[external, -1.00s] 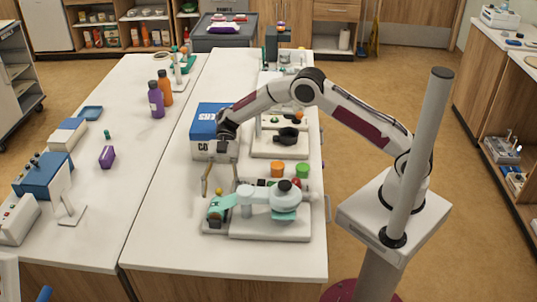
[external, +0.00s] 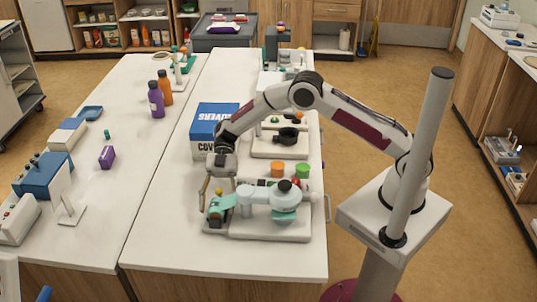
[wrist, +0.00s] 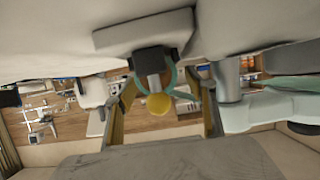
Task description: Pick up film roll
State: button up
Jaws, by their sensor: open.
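I cannot tell for sure which thing is the film roll. A small yellow rounded piece (external: 219,191) is at the left end of the teal and white device on the counter. My gripper (external: 217,201) is open and points down over that end, with its fingers to either side of the yellow piece. In the wrist view the yellow piece (wrist: 158,104) shows between my two fingers (wrist: 165,92), apart from both. A teal ring-shaped part (wrist: 170,78) is just behind it. My gripper holds nothing that I can see.
The teal and white device (external: 270,203) spreads right of my gripper. An orange cylinder (external: 277,169) and a green one (external: 302,170) stand behind it. A blue and white box (external: 205,125) is behind my gripper.

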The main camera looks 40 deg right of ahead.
aim_at(216, 204)
jog(key=shift+s+a+f, duration=0.15)
jog(key=shift+s+a, duration=0.1)
dwell(0.3)
jog(key=c, duration=1.3)
jog(key=shift+o, duration=0.2)
jog(key=shift+r, duration=5.05)
